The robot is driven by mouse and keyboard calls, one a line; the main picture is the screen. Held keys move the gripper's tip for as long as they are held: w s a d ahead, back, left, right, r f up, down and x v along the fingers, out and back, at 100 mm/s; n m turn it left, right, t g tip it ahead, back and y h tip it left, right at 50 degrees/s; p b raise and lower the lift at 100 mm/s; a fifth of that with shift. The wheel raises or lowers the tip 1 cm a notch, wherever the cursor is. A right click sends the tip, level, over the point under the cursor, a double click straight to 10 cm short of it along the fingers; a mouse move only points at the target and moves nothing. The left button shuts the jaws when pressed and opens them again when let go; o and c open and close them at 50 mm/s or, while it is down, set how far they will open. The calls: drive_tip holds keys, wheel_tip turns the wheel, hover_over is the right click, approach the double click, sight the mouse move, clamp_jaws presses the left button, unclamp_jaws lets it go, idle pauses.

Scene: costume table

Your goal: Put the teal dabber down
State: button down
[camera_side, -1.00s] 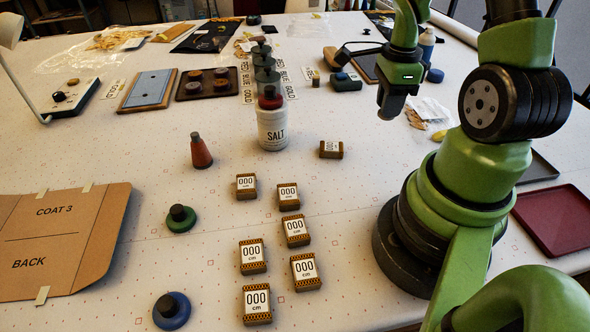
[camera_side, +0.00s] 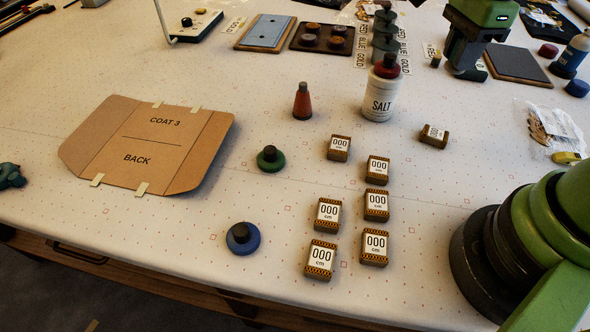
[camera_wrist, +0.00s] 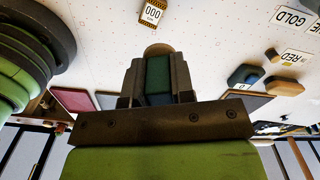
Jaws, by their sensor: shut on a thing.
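My gripper (camera_side: 466,72) is low over the table at the upper right in the side view, left of a dark wooden-edged board. In the wrist view my gripper (camera_wrist: 158,88) is shut on the teal dabber (camera_wrist: 158,72), which has a teal-green body between the jaws. A rounded tan end (camera_wrist: 158,48) shows just past the fingertips. The jaws hide most of the dabber, and I cannot tell whether it touches a surface. In the side view the dabber cannot be made out.
A white salt bottle (camera_side: 380,98) with a red top stands left of my gripper. Several 000 cm blocks (camera_side: 376,204) are nearer. The dark board (camera_side: 518,62) is close.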

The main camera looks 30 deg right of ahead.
drive_tip(key=w+a+n, duration=0.4)
drive_tip(key=w+a, duration=0.1)
drive_tip(key=a, duration=0.3)
drive_tip(key=n, duration=1)
hover_over(262, 199)
wheel_tip(262, 199, down, 11)
drive_tip(key=shift+r, duration=0.1)
drive_tip(key=shift+f, duration=2.25)
drive_tip(key=shift+f, duration=0.15)
drive_tip(key=c, duration=1)
unclamp_jaws()
